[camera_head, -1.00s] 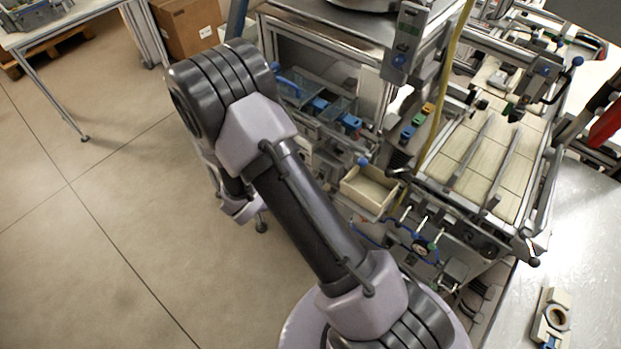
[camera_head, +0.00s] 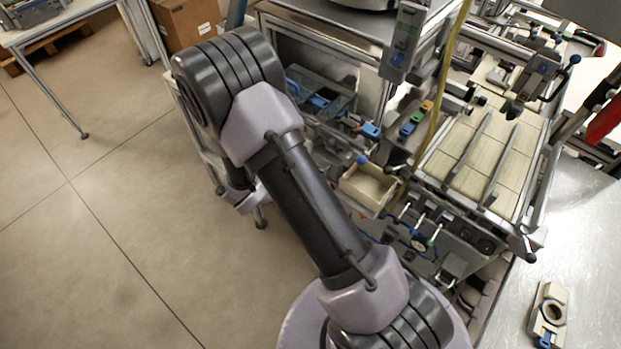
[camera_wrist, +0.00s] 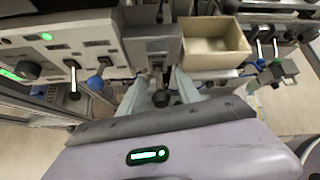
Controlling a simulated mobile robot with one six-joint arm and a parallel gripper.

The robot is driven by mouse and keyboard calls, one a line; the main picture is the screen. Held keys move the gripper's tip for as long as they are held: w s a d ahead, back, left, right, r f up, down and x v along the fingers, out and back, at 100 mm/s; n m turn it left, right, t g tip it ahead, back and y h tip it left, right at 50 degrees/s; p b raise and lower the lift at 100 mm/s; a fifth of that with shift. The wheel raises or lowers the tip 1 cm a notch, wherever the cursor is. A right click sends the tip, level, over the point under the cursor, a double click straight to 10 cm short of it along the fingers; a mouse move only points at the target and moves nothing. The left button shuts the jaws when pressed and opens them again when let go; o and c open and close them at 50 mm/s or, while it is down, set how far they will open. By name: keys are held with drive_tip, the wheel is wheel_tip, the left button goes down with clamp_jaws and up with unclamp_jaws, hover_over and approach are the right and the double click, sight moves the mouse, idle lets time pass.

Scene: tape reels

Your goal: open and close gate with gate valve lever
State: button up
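In the wrist view, a lever with a black ball knob (camera_wrist: 161,97) and a short stem stands below a grey block on the machine front. I take it to be the gate valve lever. My gripper (camera_wrist: 161,88) has its two pale fingers spread, one on each side of the knob. Gaps seem to show between the knob and the fingers; contact cannot be told. In the head view, my gripper is hidden behind my arm. The gate cannot be made out for certain in either view.
A cream open bin (camera_wrist: 214,45) is right of the lever; it also shows in the head view (camera_head: 367,187). A control panel (camera_wrist: 60,45) with a black knob and green light is at left. The machine (camera_head: 480,160) fills the right; open floor (camera_head: 90,240) lies left.

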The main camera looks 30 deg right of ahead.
drive_tip(key=p+v, duration=0.3)
drive_tip(key=v, duration=1.4)
drive_tip(key=shift+a+p, duration=0.2)
drive_tip(key=shift+p, duration=0.15)
drive_tip(key=shift+s, duration=0.1)
drive_tip(key=s+d+r+m+g+y+b, duration=0.2)
drive_tip(key=s+m+y+b, duration=0.3)
drive_tip(key=s+m+b, duration=0.65)
drive_tip(key=s+a+r+m+t+y+b, duration=0.2)
drive_tip(key=a+r+m+t+y+b, duration=0.2)
drive_tip(key=m, duration=1.2)
drive_tip(key=a+t+y+b, duration=0.1)
drive_tip(key=y, duration=0.1)
drive_tip(key=shift+s+a+m+y, duration=0.2)
drive_tip(key=shift+a+m+y, duration=0.1)
drive_tip(key=shift+m+y, duration=0.1)
